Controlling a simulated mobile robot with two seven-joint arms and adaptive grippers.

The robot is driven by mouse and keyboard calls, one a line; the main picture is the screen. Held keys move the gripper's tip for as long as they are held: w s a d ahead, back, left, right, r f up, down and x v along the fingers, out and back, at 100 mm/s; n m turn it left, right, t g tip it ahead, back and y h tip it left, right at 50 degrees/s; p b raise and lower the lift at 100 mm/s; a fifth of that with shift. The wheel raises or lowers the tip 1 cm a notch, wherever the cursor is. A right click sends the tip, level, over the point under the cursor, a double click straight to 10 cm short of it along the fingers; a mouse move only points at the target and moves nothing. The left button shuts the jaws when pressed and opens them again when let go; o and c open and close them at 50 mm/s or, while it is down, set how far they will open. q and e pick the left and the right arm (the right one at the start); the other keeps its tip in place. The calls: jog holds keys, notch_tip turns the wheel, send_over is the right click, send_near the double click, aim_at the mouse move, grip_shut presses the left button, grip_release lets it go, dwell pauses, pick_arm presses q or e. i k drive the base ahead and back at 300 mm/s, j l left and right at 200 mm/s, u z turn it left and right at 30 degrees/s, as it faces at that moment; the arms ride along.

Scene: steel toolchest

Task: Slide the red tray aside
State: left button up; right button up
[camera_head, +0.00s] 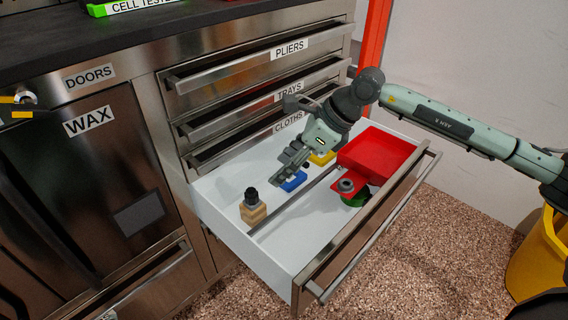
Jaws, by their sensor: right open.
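The red tray (378,153) lies in the right rear part of the open bottom drawer (300,248). A red tab with a dark round knob (346,185) sticks out from its front left corner, above a green round thing (356,198). My right gripper (284,172) hangs over the drawer to the left of the tray, apart from it. It is open and appears empty, above a blue block (293,181). The gripper and wrist hide part of the drawer's back. My left gripper is out of view.
A wooden block with a black knob (252,207) stands in the drawer's left part. A thin divider runs along the drawer floor. A yellow block (322,157) sits behind the blue one. The drawer's front middle is clear. A yellow bin (540,262) stands at right.

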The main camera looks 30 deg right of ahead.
aim_at(374, 155)
jog(key=k+l, duration=0.2)
jog(key=l, duration=0.2)
jog(key=k+l, duration=0.45)
jog(key=l, duration=0.3)
